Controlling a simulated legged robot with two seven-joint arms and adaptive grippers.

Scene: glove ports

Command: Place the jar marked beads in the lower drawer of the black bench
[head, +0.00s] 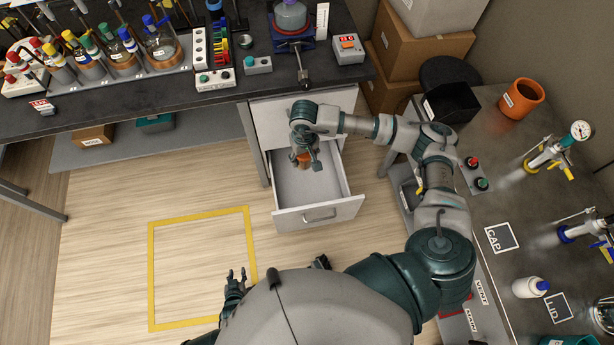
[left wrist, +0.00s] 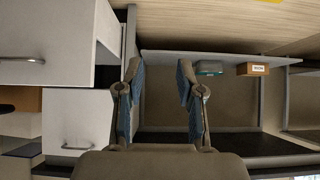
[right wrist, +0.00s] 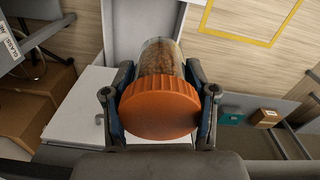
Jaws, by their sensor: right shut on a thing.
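The jar (right wrist: 160,55) is clear with brown contents and an orange lid (right wrist: 160,107); no label on it can be read. My right gripper (right wrist: 160,78) is shut around it just below the lid. In the head view the jar (head: 303,159) is small and partly hidden by my right gripper (head: 306,163), over the rear of the open lower drawer (head: 318,217). I cannot tell whether it touches the drawer floor. The drawer front also shows in the left wrist view (left wrist: 45,38). My left gripper (head: 236,281) is open and empty, away from the bench; its fingers (left wrist: 160,80) are spread.
The black bench top (head: 130,90) holds racks of bottles, a flask and a burette stand. The closed upper drawer (head: 285,118) sits above the open one. Cardboard boxes (head: 425,45) and a side table (head: 480,200) stand to the right. A yellow floor outline (head: 150,270) encloses bare floor.

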